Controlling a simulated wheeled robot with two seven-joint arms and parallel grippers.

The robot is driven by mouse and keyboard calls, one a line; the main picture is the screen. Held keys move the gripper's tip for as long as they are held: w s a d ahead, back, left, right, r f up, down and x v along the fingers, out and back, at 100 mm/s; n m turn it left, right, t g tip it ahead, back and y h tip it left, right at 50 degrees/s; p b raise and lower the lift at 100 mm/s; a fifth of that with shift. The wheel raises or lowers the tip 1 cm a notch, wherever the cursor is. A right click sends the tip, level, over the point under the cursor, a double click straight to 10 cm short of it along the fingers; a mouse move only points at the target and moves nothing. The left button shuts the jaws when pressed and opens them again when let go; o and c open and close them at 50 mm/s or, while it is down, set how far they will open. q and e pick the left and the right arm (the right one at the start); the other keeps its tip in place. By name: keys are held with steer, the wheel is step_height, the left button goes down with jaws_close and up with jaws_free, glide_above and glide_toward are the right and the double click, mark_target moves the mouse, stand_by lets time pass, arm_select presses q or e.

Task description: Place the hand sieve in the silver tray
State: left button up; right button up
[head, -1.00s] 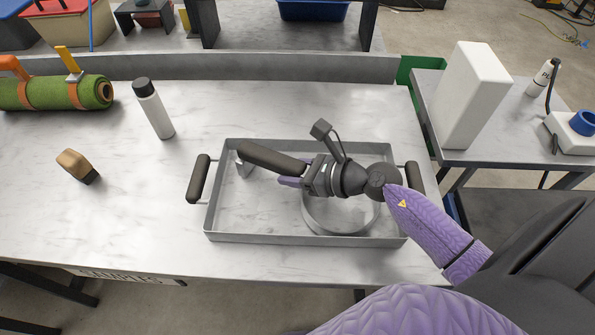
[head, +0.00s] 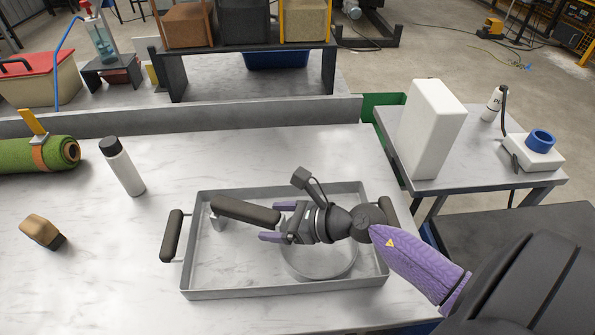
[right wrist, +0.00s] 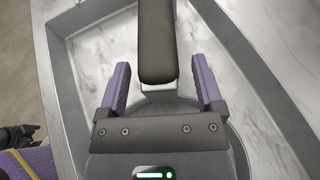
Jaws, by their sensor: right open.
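The hand sieve lies inside the silver tray (head: 185,270), with its round rim (head: 320,276) at the tray's right part and its dark handle (head: 243,209) pointing left. In the right wrist view the handle (right wrist: 157,45) runs between the fingers. My right gripper (head: 268,222) is open over the handle's right end, with a purple finger on either side and gaps between fingers and handle. My gripper and wrist hide part of the sieve.
A white bottle with a dark cap (head: 122,167), a tan-and-black block (head: 42,231) and a green turf roll (head: 38,156) stand left of the tray. A side table with a white box (head: 432,130) is at right. The table between bottle and back ledge is clear.

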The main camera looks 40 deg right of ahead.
steer(key=v, duration=1)
steer(key=shift+s+p, duration=0.2)
steer(key=shift+p, duration=0.1)
